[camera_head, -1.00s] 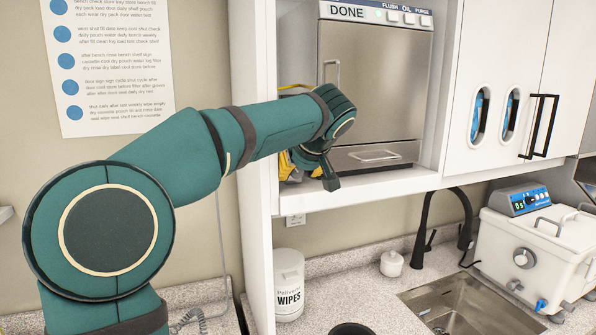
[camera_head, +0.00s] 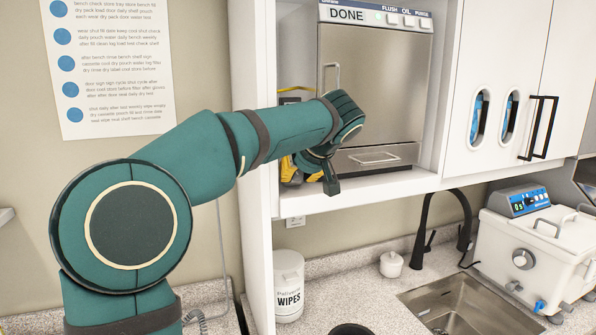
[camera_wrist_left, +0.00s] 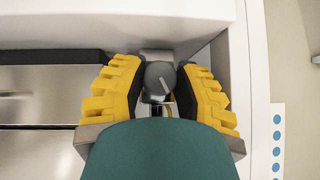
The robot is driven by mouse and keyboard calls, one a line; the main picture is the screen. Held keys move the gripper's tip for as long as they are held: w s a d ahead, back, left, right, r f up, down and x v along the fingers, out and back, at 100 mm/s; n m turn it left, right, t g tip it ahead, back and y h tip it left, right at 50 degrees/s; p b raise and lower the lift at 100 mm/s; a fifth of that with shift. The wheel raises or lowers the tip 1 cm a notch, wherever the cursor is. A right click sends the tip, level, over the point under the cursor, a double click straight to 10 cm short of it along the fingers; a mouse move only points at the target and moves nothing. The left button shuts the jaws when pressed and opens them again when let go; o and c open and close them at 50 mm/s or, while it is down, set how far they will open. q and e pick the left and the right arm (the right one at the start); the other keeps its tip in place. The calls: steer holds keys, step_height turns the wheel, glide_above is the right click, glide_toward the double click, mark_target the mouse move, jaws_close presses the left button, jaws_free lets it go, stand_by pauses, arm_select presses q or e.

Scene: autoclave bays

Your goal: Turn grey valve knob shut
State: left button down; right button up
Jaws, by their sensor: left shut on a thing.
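The grey valve knob (camera_wrist_left: 160,76) is round with a pale line across its face. It sits between the two yellow-and-black fingers of my left gripper (camera_wrist_left: 162,88) in the left wrist view, and the fingers are shut on it. In the head view, my left gripper (camera_head: 290,172) reaches into the cabinet bay at the lower left of the steel autoclave (camera_head: 375,85). My own wrist hides the knob there. My right gripper is in neither view.
The bay's white left wall (camera_head: 252,130) stands close beside my left arm. Below are a wipes tub (camera_head: 288,285), a black faucet (camera_head: 420,230), a sink (camera_head: 465,303) and a white bath unit (camera_head: 540,250). White cabinet doors (camera_head: 497,75) are at the right.

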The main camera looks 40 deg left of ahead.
arm_select(q)
steer(key=shift+m+g+y, duration=0.4)
steer(key=shift+w+m+g+y, duration=0.1)
steer(key=shift+m+g+y, duration=0.6)
steer(key=shift+g, duration=0.5)
steer(key=c, duration=0.9)
jaws_free()
